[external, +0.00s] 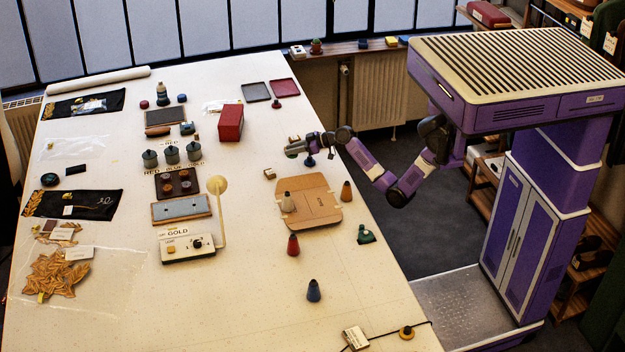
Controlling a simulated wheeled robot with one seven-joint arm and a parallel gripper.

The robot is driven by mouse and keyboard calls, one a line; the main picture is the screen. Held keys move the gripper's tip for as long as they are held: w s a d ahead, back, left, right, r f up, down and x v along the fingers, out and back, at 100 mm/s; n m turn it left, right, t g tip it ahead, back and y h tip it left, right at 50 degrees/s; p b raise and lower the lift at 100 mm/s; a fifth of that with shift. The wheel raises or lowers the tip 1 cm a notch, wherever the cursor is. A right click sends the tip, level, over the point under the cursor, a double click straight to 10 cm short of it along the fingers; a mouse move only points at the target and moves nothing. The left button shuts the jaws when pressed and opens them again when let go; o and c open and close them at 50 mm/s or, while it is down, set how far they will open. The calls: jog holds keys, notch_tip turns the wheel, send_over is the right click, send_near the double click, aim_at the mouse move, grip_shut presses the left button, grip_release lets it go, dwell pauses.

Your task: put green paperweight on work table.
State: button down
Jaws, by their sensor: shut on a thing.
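My gripper (292,149) is over the right part of the white work table (250,285), pointing left. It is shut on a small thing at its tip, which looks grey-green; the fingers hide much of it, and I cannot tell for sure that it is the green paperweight. A dark blue knob-shaped thing (310,161) shows just below my wrist; I cannot tell its exact contact with the table. A small green thing (366,235) lies near the table's right edge.
A tan board (322,205) with a beige cone lies below my gripper. A red box (230,123) stands to the left. Red (293,246), blue (314,291) and brown (347,191) cones stand nearby. A lamp (219,200) rises left of the board. The front middle is clear.

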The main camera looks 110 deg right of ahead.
aim_at(293, 167)
jog(key=shift+f, duration=3)
jog(key=shift+f, duration=0.15)
jog(key=c, duration=1.2)
grip_release()
jog(key=shift+c, duration=0.2)
jog(key=shift+s+a+r, duration=0.1)
jog(key=shift+s+r, duration=0.05)
jog(key=shift+r, duration=0.05)
jog(key=b+v, duration=0.1)
jog(key=v, duration=1)
jog(key=shift+s+r, duration=0.2)
jog(key=shift+s, duration=0.1)
jog(key=shift+a, duration=0.1)
